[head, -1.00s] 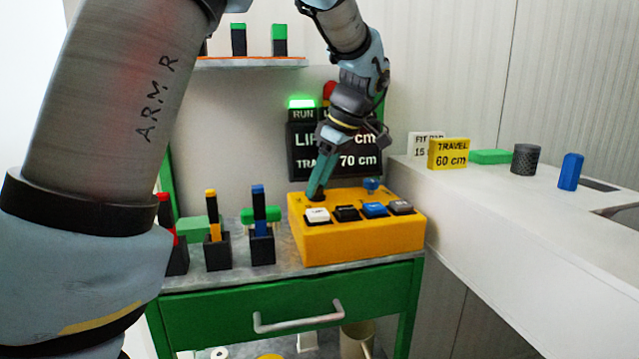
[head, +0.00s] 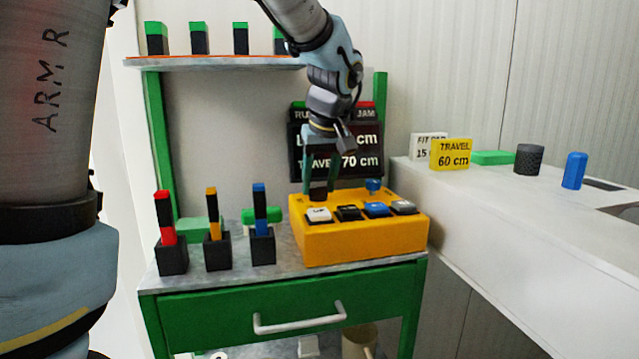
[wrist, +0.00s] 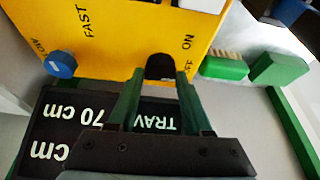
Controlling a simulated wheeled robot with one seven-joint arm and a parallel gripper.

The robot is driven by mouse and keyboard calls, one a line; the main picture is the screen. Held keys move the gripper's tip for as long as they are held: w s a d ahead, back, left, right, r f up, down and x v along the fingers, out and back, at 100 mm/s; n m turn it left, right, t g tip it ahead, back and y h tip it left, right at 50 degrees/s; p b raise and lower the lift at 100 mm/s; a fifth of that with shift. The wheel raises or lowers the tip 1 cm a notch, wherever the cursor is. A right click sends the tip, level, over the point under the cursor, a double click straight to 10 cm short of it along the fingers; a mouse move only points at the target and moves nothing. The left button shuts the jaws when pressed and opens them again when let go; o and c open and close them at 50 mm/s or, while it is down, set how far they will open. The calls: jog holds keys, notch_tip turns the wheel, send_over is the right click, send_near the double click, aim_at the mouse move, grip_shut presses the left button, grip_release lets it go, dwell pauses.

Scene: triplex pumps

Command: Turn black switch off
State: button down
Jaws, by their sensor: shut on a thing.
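The yellow control box (head: 365,239) stands on the bench top with the black switch (head: 318,194) at its back left corner. My gripper (head: 319,187) reaches down from above and is shut on the black switch. In the wrist view the dark switch (wrist: 160,67) sits between the green fingertips (wrist: 160,80). An ON label (wrist: 188,42) is printed beside it; another label nearby is partly hidden by a finger. The RUN lamp (head: 299,112) on the display is dark green, unlit.
White, black, blue and grey buttons (head: 376,209) line the box's front. A blue knob (head: 373,185) stands at its back right. Holders with coloured sticks (head: 212,252) stand to the left. A white counter (head: 480,215) lies right.

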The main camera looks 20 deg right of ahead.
jog(key=shift+m, duration=0.4)
jog(key=c, duration=0.6)
grip_release()
jog(key=v, duration=1.1)
jog(key=shift+a, duration=0.15)
